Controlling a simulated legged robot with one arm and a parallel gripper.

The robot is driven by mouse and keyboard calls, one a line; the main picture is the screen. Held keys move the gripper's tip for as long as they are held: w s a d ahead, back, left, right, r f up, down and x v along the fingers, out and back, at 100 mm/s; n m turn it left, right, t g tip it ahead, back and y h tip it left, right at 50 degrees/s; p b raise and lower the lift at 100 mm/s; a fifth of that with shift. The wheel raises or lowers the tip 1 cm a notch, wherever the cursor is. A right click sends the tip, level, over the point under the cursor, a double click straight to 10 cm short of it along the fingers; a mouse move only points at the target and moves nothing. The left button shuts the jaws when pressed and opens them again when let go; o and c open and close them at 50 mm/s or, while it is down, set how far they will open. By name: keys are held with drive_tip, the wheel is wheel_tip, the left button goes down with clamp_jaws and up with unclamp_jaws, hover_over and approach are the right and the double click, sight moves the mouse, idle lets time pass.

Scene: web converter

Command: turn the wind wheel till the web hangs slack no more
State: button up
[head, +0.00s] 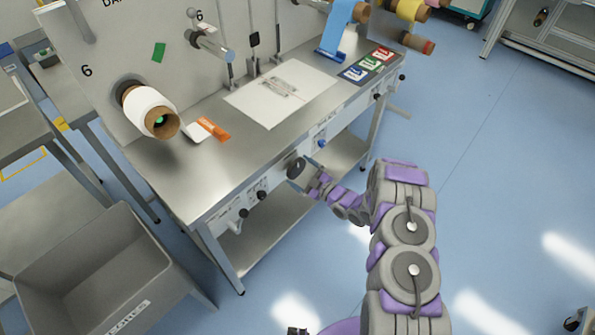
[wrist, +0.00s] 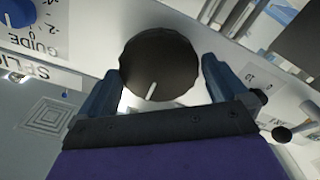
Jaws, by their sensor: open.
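A dark round knob with a white pointer mark, which looks like the wind wheel (wrist: 158,62), sits on the panel straight ahead in the wrist view. In the head view the wheel (head: 294,166) is on the bench's front edge. My gripper (wrist: 160,72) is open, with one blue-grey finger on each side of the wheel's near part. I cannot tell whether the fingers touch it. In the head view my gripper (head: 305,177) is at the wheel, its fingers partly hidden. A blue web (head: 340,28) runs down from a roll at the back right; its slackness is unclear.
A blue knob (wrist: 18,12) with a GUIDE scale is left of the wheel in the wrist view. Small black knobs (head: 252,203) lie along the panel. A white roll (head: 147,108) is on the machine face. A grey bin (head: 95,255) stands left. The floor at right is clear.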

drive_tip(key=shift+x, duration=1.05)
drive_tip(key=c, duration=0.6)
